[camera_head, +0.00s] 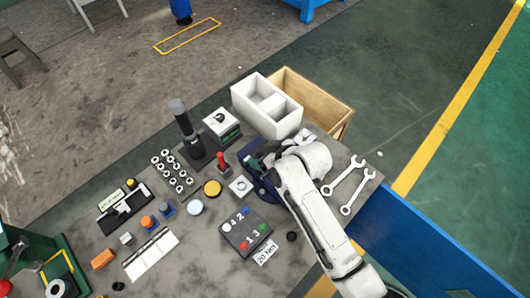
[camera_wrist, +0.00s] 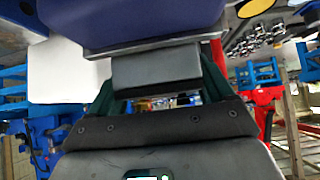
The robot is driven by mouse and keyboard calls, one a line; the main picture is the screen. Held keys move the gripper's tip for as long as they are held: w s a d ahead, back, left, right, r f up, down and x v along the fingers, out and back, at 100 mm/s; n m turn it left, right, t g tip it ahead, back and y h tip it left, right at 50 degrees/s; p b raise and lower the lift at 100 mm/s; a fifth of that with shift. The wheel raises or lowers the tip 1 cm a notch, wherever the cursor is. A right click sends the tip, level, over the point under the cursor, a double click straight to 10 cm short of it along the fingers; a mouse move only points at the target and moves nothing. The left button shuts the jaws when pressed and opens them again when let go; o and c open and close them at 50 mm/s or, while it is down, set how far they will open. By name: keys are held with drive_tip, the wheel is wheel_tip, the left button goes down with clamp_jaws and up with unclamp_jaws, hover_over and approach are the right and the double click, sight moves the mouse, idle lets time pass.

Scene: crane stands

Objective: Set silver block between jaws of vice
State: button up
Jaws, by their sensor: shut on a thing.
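My gripper (camera_wrist: 160,88) is shut on the silver block (camera_wrist: 157,68), a grey piece held between the two green fingers in the wrist view. The block's far edge is close against the grey jaw strip of the dark blue vice (camera_wrist: 130,20), and I cannot tell whether they touch. In the head view the vice (camera_head: 262,188) stands near the bench's middle right, partly covered by my arm. My gripper (camera_head: 254,164) is over the vice there, and the block is hidden. I cannot tell whether the block is between the jaws.
A white divided bin (camera_head: 247,101) and a wooden crate (camera_head: 338,108) stand behind the vice. Two wrenches (camera_head: 343,177) lie to the right. A red-handled stand (camera_head: 222,160), a numbered block (camera_head: 237,247) and a tall dark post (camera_head: 183,125) are to the left.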

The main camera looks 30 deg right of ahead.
drive_tip(key=o, duration=1.4)
drive_tip(key=shift+f, duration=0.1)
drive_tip(key=shift+r, duration=0.25)
drive_tip(key=v, duration=1.2)
drive_tip(key=s+d+f+m+g+h, duration=0.1)
drive_tip(key=s+f+g, duration=0.1)
drive_tip(key=s, duration=0.5)
drive_tip(key=s+d+f+m+g+h, duration=0.1)
drive_tip(key=s+d+f+m+g, duration=0.1)
drive_tip(key=s, duration=0.5)
drive_tip(key=s+d+f+m+g+h, duration=0.1)
drive_tip(key=s+d+f+g, duration=0.1)
drive_tip(key=s, duration=0.5)
drive_tip(key=shift+s+f+g, duration=0.2)
drive_tip(key=shift+s+g, duration=0.1)
drive_tip(key=shift+g, duration=0.5)
drive_tip(key=shift+d, duration=0.15)
